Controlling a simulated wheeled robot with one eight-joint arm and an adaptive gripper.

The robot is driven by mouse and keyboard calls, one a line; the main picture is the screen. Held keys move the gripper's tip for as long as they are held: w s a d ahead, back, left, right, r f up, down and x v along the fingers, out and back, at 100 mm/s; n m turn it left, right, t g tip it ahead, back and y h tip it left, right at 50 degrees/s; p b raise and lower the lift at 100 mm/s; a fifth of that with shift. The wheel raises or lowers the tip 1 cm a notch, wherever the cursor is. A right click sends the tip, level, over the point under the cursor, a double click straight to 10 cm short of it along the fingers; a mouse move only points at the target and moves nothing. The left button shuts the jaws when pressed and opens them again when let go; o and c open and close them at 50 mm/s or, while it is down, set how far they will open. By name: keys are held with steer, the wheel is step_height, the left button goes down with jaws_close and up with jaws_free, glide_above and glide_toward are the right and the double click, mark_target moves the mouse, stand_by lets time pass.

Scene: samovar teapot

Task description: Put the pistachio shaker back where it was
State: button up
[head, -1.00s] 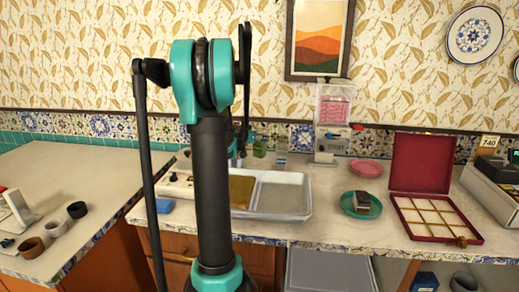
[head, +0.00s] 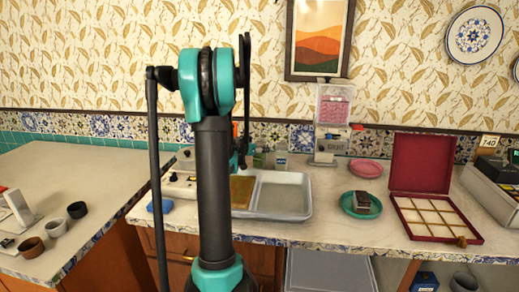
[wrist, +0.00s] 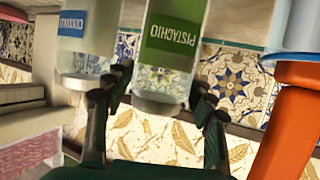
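The pistachio shaker (wrist: 168,45), clear with a green label, is upside down in the wrist view, where the picture is inverted. In the head view the pistachio shaker (head: 259,159) is at the back of the counter, just left of the coconut shaker (head: 281,160). The coconut shaker (wrist: 85,35), with a blue label, stands beside it in the wrist view. My gripper (wrist: 160,82) has a finger on each side of the pistachio shaker's end, close against it. It appears shut on it. The shaker's base is cut off; I cannot tell whether it touches the counter.
A metal tray (head: 283,212) lies in front of the shakers. A pink-filled dispenser (head: 333,105) stands to their right. An orange object (wrist: 288,130) is close beside my gripper in the wrist view. A green plate (head: 349,208) and open red box (head: 440,235) are farther right.

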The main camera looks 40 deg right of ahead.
steer(key=shift+o, duration=0.7)
steer(key=shift+r, duration=0.15)
steer(key=v, duration=1.2)
